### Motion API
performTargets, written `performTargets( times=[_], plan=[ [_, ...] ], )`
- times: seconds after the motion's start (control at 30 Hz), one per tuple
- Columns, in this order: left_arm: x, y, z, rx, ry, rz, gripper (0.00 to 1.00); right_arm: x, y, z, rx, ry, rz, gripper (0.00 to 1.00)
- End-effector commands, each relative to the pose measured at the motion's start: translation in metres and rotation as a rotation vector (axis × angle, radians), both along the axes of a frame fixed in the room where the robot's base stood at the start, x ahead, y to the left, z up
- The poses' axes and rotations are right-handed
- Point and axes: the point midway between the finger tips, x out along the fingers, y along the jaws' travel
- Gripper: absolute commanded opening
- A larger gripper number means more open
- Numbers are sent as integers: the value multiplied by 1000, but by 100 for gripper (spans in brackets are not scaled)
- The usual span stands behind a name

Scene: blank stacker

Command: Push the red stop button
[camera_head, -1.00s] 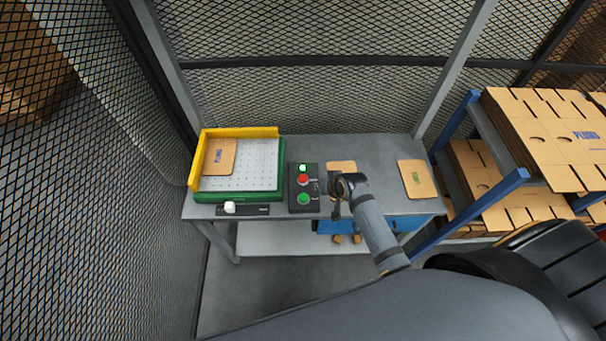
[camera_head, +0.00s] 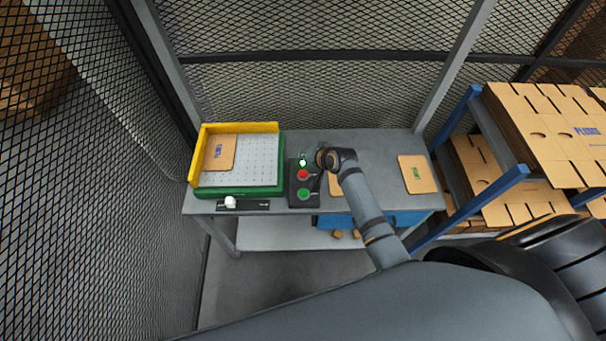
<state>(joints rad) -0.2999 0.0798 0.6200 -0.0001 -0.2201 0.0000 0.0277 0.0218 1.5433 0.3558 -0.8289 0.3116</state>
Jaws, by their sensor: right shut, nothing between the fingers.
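The red stop button (camera_head: 303,174) sits on a dark control box (camera_head: 294,200) on the grey table. A lit white-green lamp (camera_head: 303,161) is above it and a green button (camera_head: 303,194) is below it. My right arm comes in from the lower right. My right gripper (camera_head: 314,187) is shut and points down at the right edge of the box, just right of the red and green buttons. I cannot tell whether it touches the box. The red button is visible. My left gripper is not in view.
A green-edged tray (camera_head: 283,165) with yellow walls stands left of the box, holding a cardboard blank (camera_head: 220,153). A white knob (camera_head: 230,202) is at the table's front edge. Another blank (camera_head: 417,174) lies right. A blue-framed rack (camera_head: 497,196) with cardboard stands beside the table.

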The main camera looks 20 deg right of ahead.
Motion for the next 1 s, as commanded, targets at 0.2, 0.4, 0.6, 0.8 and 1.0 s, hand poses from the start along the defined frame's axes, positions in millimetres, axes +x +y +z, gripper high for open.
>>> performTargets(
  times=[0.2,0.4,0.6,0.8,1.0],
  plan=[
    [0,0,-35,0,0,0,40,0,0,-33,-1,1,-1,0],
    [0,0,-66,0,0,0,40,-1,0,-60,-1,1,-1,0],
    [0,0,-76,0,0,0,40,0,0,-78,0,1,0,0],
    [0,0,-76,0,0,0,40,0,0,-80,-1,0,1,0],
    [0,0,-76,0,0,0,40,0,0,-79,-1,0,1,0]
  ],
)
